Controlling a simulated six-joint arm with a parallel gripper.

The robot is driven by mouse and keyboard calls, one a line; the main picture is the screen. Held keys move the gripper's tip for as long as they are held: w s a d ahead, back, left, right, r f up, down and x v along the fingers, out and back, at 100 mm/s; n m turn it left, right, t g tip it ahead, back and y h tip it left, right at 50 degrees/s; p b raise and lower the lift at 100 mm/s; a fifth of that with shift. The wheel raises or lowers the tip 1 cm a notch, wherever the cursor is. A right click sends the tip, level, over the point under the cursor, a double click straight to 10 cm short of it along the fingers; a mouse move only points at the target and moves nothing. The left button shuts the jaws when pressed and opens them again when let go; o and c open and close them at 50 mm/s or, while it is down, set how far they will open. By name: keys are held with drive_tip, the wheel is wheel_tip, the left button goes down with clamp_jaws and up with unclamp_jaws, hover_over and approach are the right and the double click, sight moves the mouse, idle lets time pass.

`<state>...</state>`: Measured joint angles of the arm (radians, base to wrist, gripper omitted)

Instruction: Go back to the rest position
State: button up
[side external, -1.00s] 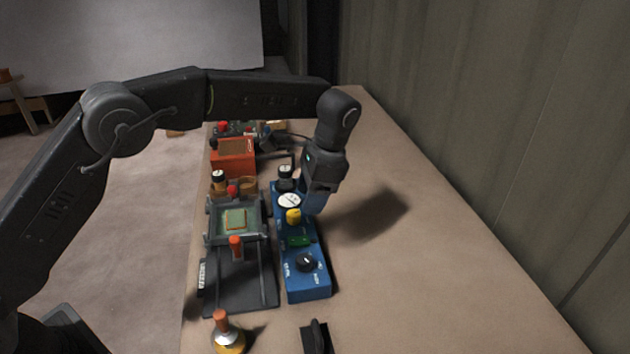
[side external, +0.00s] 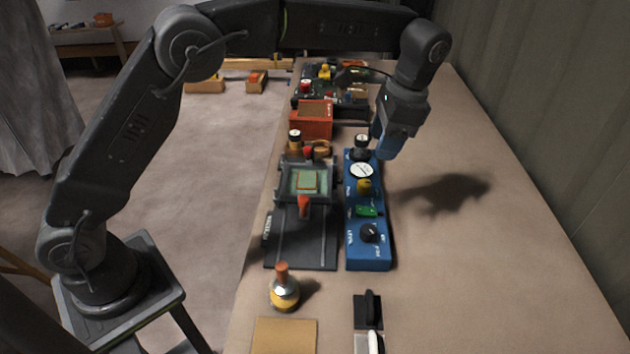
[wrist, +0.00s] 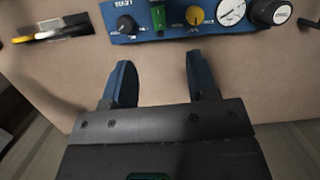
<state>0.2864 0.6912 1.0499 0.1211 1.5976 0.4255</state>
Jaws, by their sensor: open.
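My gripper (side external: 388,150) hangs above the workbench, just right of the far half of the blue control box (side external: 368,250), and its shadow falls on the bench to the right. In the wrist view my gripper (wrist: 160,82) shows two blue fingers spread apart with only bare bench between them. It is open and empty. The blue control box (wrist: 172,34) crosses the top of the wrist view, with a black knob, a green switch, a yellow knob and a white dial on it. The fingers appear apart from it.
A dark fixture (side external: 300,245) with a green board stands left of the box. An orange box (side external: 311,120) stands behind. The bench (side external: 500,260) is clear on the right, up to the wall (side external: 560,110).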

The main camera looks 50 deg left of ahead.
drive_tip(key=s+a+r+n+t+h, duration=0.1)
drive_tip(key=s+a+r+n+t, duration=0.1)
drive_tip(key=s+a+r, duration=0.4)
drive_tip(key=s+a+r+n+t+h, duration=0.1)
drive_tip(key=s+a+r+n+t, duration=0.2)
drive_tip(key=s, duration=0.5)
drive_tip(key=s+a+f+n+t, duration=0.1)
drive_tip(key=s+f, duration=0.1)
drive_tip(key=s, duration=0.5)
drive_tip(key=s+a+f+n+t, duration=0.1)
drive_tip(key=s+a+f+n, duration=0.1)
drive_tip(key=s, duration=0.5)
drive_tip(key=shift+f, duration=0.3)
drive_tip(key=shift+a, duration=0.1)
